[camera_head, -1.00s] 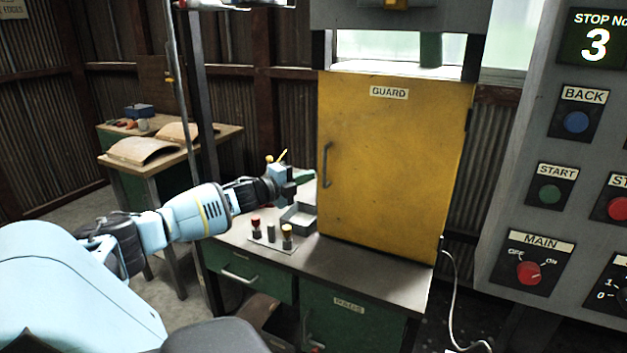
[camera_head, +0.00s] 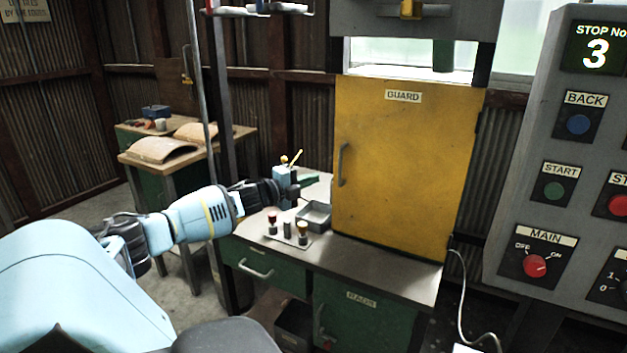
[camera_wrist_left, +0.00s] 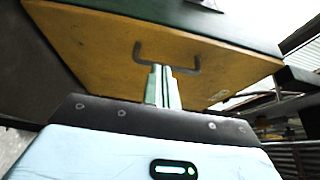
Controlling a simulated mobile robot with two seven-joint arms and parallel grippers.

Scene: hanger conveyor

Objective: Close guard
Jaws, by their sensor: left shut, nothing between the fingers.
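The yellow guard door (camera_head: 405,165), labelled GUARD, stands across the front of the machine above the bench and looks shut. Its dark handle (camera_head: 342,165) is on its left side. My left gripper (camera_head: 312,181) is to the left of the door, above the bench, with its fingers pointing toward the door. In the left wrist view the fingers (camera_wrist_left: 162,72) are together and empty, and the guard (camera_wrist_left: 100,45) with its bracket handle (camera_wrist_left: 168,58) shows beyond them. I cannot tell whether the fingertips touch it. My right gripper is not in view.
A grey tray (camera_head: 316,214) and several small knobs on a plate (camera_head: 288,232) are on the bench (camera_head: 375,268) below my left gripper. A control panel (camera_head: 545,130) reading stop number 3 stands at the right. A vertical post (camera_head: 222,110) rises behind my left arm.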

